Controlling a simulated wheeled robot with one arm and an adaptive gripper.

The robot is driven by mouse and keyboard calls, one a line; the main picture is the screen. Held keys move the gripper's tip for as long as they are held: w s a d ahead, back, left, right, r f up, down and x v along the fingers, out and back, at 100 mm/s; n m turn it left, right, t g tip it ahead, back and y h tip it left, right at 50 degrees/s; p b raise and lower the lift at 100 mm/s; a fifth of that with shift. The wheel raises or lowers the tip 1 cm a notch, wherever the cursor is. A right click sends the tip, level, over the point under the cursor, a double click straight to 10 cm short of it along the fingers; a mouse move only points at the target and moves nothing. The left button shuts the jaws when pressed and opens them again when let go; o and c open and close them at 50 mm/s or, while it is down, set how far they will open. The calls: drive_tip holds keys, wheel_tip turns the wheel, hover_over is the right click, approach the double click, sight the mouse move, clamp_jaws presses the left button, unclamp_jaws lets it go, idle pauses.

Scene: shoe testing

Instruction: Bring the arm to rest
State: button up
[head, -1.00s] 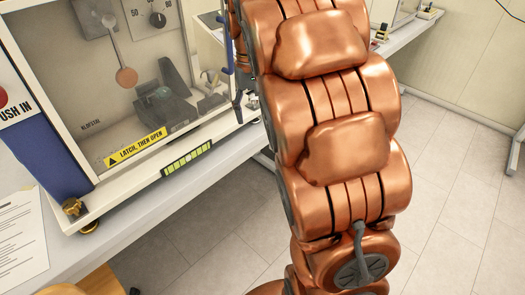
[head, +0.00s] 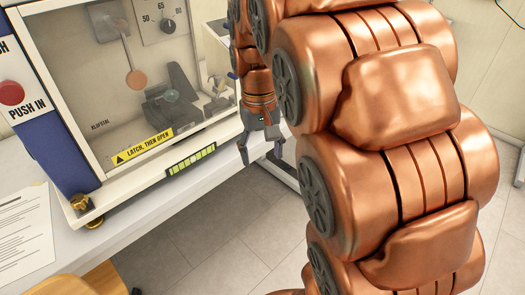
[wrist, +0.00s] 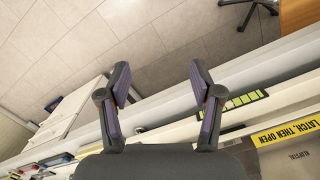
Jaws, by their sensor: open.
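My copper-coloured arm fills the right half of the head view. My gripper (head: 262,148) hangs fingers down just right of the testing machine, beyond the table's front edge and partly beside my arm links. In the wrist view my gripper (wrist: 160,90) shows two dark fingers with purple pads, spread apart. Nothing is between them; the floor and the table edge lie behind. The gripper is open and empty.
The testing machine (head: 66,181) has a clear window, a yellow latch label (head: 142,147) and a red push button (head: 11,93). Paper (head: 24,233) lies on the table at left. Tiled floor (head: 215,225) is clear in front.

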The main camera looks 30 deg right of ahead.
drive_tip(key=s+a+f+n, duration=0.1)
drive_tip(key=s+a+f, duration=0.2)
drive_tip(key=s, duration=0.6)
drive_tip(key=s+a+f+n, duration=0.2)
drive_tip(key=s+a+f, duration=0.2)
drive_tip(key=s, duration=0.5)
drive_tip(key=shift+s+a+f+g, duration=0.3)
drive_tip(key=shift+s+f+g, duration=0.1)
drive_tip(key=shift+f, duration=0.15)
